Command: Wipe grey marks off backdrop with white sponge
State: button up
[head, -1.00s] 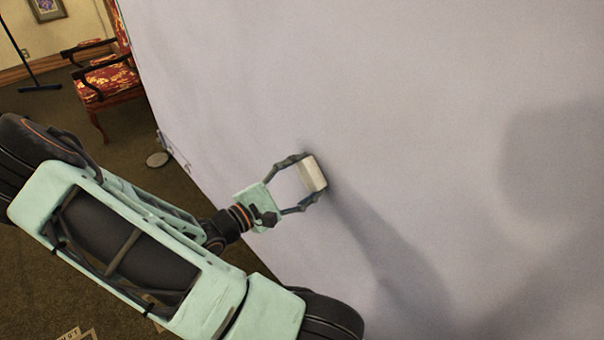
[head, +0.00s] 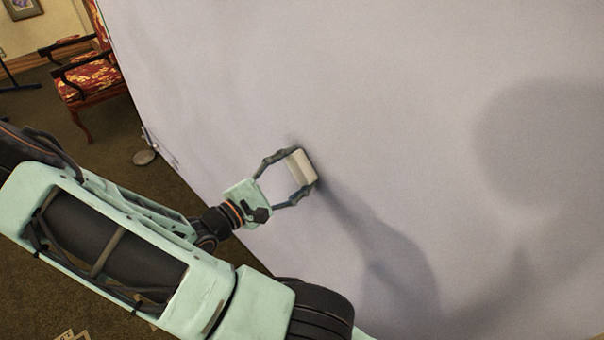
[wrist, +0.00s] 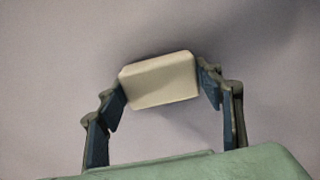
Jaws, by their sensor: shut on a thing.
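The white sponge (head: 301,167) is a pale block held between the two fingers of my gripper (head: 291,176). In the wrist view the sponge (wrist: 159,80) sits between both fingertips, with my gripper (wrist: 160,88) shut on it. The sponge is at the backdrop (head: 400,100), a large pale grey-lilac surface; it looks close to or touching it, but I cannot tell contact for certain. The backdrop also fills the wrist view (wrist: 60,40). I make out no distinct grey marks apart from soft shadows. The patch behind the sponge is hidden.
A red and gold patterned armchair (head: 88,75) with dark wooden arms stands at the upper left, beyond the backdrop's left edge. A small round stand base (head: 145,157) is on the dark carpet by that edge. A framed picture (head: 22,8) hangs on the far wall.

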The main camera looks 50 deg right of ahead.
jog(key=shift+w+d, duration=0.15)
jog(key=shift+w, duration=1.05)
jog(key=shift+w+d, duration=0.15)
jog(key=shift+w, duration=1)
jog(key=shift+w+a, duration=0.15)
jog(key=shift+a, duration=1.35)
jog(key=shift+w+a, duration=0.15)
jog(key=shift+a, duration=1.3)
jog(key=shift+a, duration=0.1)
jog(key=shift+w+a+p, duration=0.2)
jog(key=shift+a+p, duration=0.15)
jog(key=shift+a, duration=1.05)
